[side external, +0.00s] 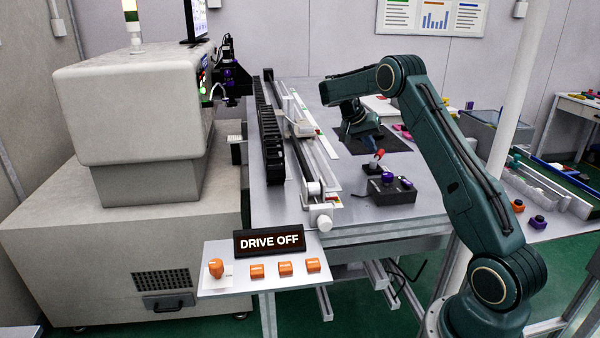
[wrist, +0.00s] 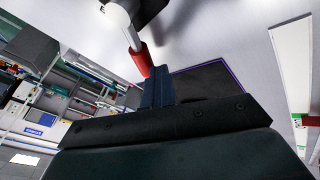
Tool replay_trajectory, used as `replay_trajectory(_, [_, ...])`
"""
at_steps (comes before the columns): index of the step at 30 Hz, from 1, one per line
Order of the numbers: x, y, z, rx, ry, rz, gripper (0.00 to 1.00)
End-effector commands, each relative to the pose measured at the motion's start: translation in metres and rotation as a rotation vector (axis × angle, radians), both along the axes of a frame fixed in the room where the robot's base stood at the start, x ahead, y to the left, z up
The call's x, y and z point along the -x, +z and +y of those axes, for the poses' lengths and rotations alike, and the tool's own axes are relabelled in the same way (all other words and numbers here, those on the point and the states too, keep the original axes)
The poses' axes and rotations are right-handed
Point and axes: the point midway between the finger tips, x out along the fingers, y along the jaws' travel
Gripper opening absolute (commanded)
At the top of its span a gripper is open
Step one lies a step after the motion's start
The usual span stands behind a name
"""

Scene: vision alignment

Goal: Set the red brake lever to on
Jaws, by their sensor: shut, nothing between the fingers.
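The brake lever has a red grip (side external: 378,154) on a light shaft. It rises from a small dark base on the table, beside a black control box. In the wrist view its red grip (wrist: 141,59) and white shaft lie at the upper left, slanting down toward my fingers. My gripper (side external: 375,141) is shut and empty, just above and behind the grip. In the wrist view my shut fingertips (wrist: 159,70) are right next to the grip's end; I cannot tell whether they touch it. A black sign (side external: 269,241) reads "DRIVE OFF".
A panel (side external: 240,284) with an orange knob and several orange buttons is at the front. Bare table lies between rail and box.

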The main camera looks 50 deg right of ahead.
Motion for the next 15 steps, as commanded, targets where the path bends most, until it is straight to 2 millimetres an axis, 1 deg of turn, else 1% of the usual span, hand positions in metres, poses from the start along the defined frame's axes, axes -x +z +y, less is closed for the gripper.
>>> replay_trajectory(6, [0.006,-0.001,-0.004,0.000,-0.102,0.002,0.00])
replay_trajectory(15, [0.016,0.000,-0.008,-0.001,-0.099,0.002,0.00])
